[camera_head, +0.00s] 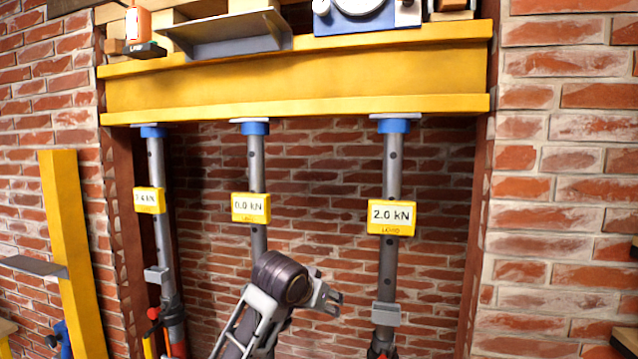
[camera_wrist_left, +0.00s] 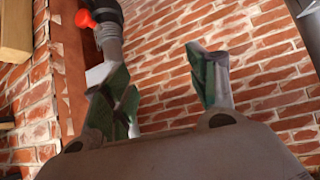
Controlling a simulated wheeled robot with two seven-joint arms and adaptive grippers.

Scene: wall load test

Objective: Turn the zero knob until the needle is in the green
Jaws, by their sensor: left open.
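A dial gauge (camera_head: 360,8) on a blue base (camera_head: 368,24) sits on top of the yellow beam, cut off by the top edge of the head view. Only the lower part of its white face shows; its needle and any green zone are out of sight. A small round white part (camera_head: 321,6) is at its left, but I cannot tell whether this is the zero knob. My left gripper (camera_head: 334,303) is open and empty, well below the beam, between the middle and right props. Its spread fingers (camera_wrist_left: 160,65) also show in the left wrist view, with brick wall behind. My right gripper is not in view.
The yellow beam (camera_head: 300,84) rests on three grey props (camera_head: 392,165) with yellow load displays; the middle reads 0.0 kN, the right 2.0 kN. A grey bracket (camera_head: 225,38) and an orange bottle (camera_head: 137,24) are above the beam. A yellow post (camera_head: 72,250) leans at left.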

